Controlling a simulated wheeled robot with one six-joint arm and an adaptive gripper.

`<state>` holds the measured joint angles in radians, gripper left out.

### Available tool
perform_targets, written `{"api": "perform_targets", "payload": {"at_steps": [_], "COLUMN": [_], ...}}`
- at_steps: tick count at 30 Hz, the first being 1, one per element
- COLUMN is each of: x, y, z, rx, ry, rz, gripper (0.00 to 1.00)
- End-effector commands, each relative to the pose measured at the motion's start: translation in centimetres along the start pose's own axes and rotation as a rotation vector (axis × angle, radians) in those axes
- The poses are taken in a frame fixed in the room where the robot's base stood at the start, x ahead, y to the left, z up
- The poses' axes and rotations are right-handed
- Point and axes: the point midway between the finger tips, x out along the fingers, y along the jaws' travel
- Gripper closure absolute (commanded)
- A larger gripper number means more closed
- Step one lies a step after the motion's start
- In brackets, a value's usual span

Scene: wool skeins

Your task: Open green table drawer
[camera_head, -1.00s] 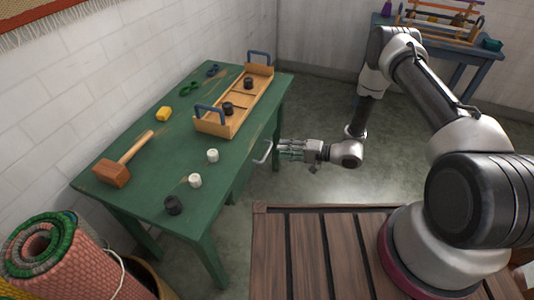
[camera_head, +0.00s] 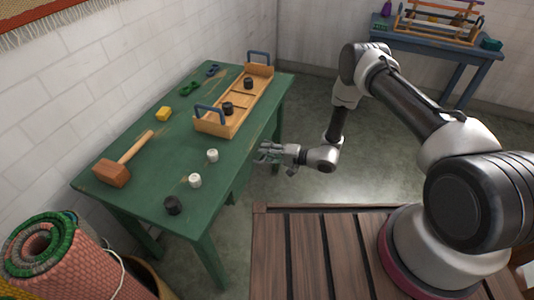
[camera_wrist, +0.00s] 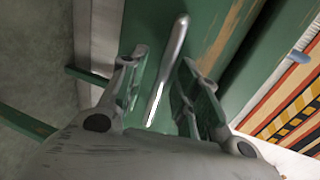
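The green table (camera_head: 150,168) stands against the white brick wall, left of my arm. Its drawer front (camera_wrist: 150,50) fills the upper middle of the wrist view. A silver bar handle (camera_wrist: 167,70) on that front runs between the two fingers of my gripper (camera_wrist: 160,92). The fingers are apart, one on each side of the handle, with a gap visible on both sides. In the head view my gripper (camera_head: 266,152) is at the table's right side and hides the handle. The drawer's opening state is hard to tell.
On the tabletop are a wooden mallet (camera_head: 122,164), white spools (camera_head: 212,155), a dark spool (camera_head: 173,205), a yellow block (camera_head: 164,114) and a wooden tray (camera_head: 215,127). A slatted wooden surface (camera_head: 300,250) lies in front. Rolled rugs (camera_head: 75,262) stand at lower left.

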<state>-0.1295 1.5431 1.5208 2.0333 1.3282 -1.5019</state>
Motion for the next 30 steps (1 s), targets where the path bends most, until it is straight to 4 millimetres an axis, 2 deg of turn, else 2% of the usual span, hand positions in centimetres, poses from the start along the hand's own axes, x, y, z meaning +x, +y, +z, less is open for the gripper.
{"api": "perform_targets", "payload": {"at_steps": [1, 5, 17, 23, 30], "x": [0.0, 0.0, -0.6, -3.2, -9.1], "y": [0.0, 0.0, 0.1, 0.7, 1.9], "z": [0.0, 0.0, -0.1, -0.1, -0.2], "rx": [0.000, 0.000, 0.001, 0.003, 0.003], "ry": [0.000, 0.000, 0.002, 0.003, 0.006], "rz": [0.000, 0.000, 0.001, 0.002, 0.001], "gripper": [0.77, 1.00, 1.00, 1.00, 1.00]}}
